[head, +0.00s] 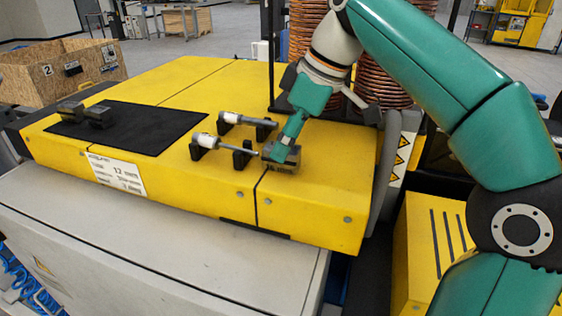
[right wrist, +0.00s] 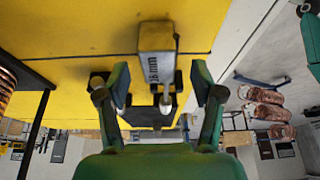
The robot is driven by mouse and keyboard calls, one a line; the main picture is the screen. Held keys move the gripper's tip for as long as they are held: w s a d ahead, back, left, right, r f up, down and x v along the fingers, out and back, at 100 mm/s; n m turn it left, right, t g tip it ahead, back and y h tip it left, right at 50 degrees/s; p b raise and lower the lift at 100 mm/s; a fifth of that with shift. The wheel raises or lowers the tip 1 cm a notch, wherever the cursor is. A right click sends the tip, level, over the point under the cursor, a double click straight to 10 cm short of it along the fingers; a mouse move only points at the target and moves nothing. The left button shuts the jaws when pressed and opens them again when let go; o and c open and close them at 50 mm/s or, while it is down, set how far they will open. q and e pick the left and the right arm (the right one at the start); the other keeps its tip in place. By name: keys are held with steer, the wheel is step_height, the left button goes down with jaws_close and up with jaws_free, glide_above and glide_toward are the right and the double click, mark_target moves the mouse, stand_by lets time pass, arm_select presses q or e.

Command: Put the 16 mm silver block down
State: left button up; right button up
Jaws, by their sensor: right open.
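The silver block (right wrist: 156,66), marked "16 mm", rests on the yellow machine top (head: 330,190). In the head view the block (head: 285,164) sits at the tip of my right gripper (head: 282,150), partly hidden by it. In the right wrist view my right gripper (right wrist: 161,88) is open, its fingers spread to either side of the block's near end. Gaps show between the fingers and the block, with no clear contact. My left gripper is in no view.
Two tools with white handles (head: 207,140) (head: 232,118) lie in black holders left of my right gripper. A black mat (head: 150,125) holds dark blocks (head: 99,115) at the left. Copper coils (head: 385,65) stand behind. A wooden crate (head: 30,90) stands far left.

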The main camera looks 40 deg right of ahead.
steer(key=shift+x, duration=1.45)
steer(key=shift+r, duration=0.1)
jaws_close()
